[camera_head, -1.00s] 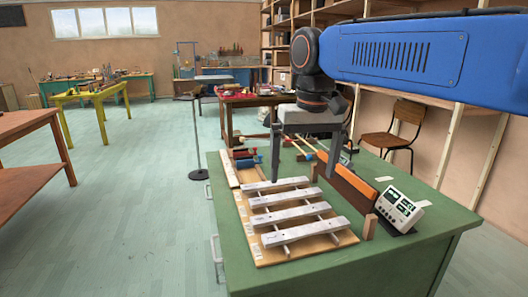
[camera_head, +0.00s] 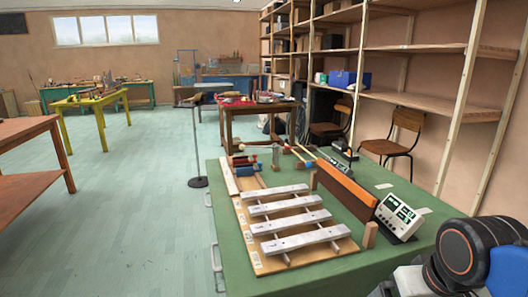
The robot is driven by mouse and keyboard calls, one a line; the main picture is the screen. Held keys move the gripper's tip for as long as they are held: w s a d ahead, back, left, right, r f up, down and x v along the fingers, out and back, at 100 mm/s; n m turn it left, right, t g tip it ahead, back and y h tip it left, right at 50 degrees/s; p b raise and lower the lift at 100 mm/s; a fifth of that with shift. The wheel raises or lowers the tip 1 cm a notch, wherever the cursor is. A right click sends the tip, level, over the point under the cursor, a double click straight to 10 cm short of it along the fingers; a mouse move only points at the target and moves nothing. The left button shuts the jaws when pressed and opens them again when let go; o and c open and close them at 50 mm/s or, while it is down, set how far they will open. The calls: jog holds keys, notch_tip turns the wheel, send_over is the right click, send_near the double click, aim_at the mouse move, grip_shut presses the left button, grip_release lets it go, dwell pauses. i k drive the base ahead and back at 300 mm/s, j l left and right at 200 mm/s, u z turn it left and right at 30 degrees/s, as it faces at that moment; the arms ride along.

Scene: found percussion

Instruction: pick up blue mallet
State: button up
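On the green table (camera_head: 228,262), small blue-headed and red-headed pieces lie behind the metal-bar xylophone (camera_head: 290,222). A blue-grey upright head (camera_head: 276,155) stands a little to the right. Which of these is the blue mallet is too small to tell. Thin sticks (camera_head: 299,155) lie further right. My arm shows only at the lower right corner, well away from these pieces. My gripper is out of view.
A long wooden block with an orange top (camera_head: 345,186) and a white device with buttons (camera_head: 398,215) stand on the table's right side. A small wooden block (camera_head: 370,234) stands by the xylophone. Shelving and chairs (camera_head: 405,130) are behind.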

aim_at(296, 154)
jog(key=u, duration=1.9)
jog(key=i+j+u, duration=0.2)
jog(key=u, duration=0.25)
jog(key=i+j+u, duration=0.15)
jog(key=i+u, duration=0.15)
jog(key=u, duration=0.15)
jog(key=i+u, duration=0.25)
jog(key=u, duration=0.2)
jog(key=i+z, duration=0.15)
jog(key=i, duration=0.4)
jog(key=i+j+z, duration=0.15)
jog(key=i, duration=0.4)
jog(key=i+l+z, duration=0.1)
jog(key=z, duration=0.3)
jog(key=i+z, duration=0.4)
jog(key=z, duration=0.4)
jog(key=i+j+z, duration=0.15)
jog(key=z, duration=0.25)
jog(key=i+l+z, duration=0.15)
jog(key=i+z, duration=0.25)
jog(key=i, duration=0.25)
jog(key=i+j+z, duration=0.1)
jog(key=i+z, duration=0.3)
jog(key=i, duration=0.3)
jog(key=i+z, duration=0.2)
jog(key=i, duration=0.35)
jog(key=i+j+z, duration=0.2)
jog(key=i, duration=0.35)
jog(key=i+z, duration=0.15)
jog(key=i, duration=0.45)
